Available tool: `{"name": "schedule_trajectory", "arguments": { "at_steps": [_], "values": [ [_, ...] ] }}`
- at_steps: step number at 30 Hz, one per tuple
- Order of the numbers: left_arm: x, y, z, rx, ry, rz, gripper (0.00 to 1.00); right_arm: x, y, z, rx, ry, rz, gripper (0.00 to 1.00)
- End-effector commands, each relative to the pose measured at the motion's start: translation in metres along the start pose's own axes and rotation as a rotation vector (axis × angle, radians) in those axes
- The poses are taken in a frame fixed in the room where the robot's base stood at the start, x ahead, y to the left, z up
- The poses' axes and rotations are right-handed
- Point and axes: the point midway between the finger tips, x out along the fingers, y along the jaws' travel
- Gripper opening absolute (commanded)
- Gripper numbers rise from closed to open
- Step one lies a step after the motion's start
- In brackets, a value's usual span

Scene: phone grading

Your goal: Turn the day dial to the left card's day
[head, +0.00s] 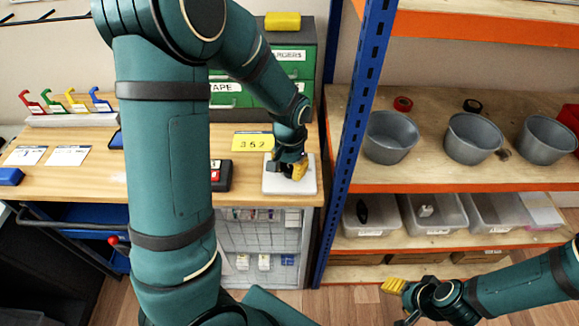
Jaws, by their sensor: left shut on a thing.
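My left gripper (291,168) points down over a white base plate (273,187) on the right end of the wooden bench. It is shut on the day dial, which is mostly hidden under the yellow fingertips. The dial's markings cannot be read. The left card (25,155) lies flat at the left of the bench, beside a second white card (68,155); their print is too small to read. My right gripper (400,300) is at the bottom right, away from the bench, with its fingers apart and nothing seen between them.
Green drawers (290,70) stand behind. A blue rack post (352,130) rises close on the right, beside shelves with grey bowls (390,137).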

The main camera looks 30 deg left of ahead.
Motion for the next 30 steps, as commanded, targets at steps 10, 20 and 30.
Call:
{"name": "schedule_trajectory", "arguments": {
  "at_steps": [10, 20, 30],
  "values": [
    [-0.001, 0.001, 0.001, -0.329, -0.004, 0.000, 0.00, -0.009, -0.004, -0.004, 0.002, 0.009, 0.001, 0.51],
    [-0.001, 0.001, 0.001, -0.637, -0.004, -0.002, 0.00, -0.022, -0.008, -0.009, 0.005, 0.019, 0.001, 0.51],
    [0.000, 0.000, 0.001, -0.878, -0.004, -0.002, 0.00, -0.037, -0.013, -0.011, 0.005, 0.018, -0.002, 0.51]
  ]
}}
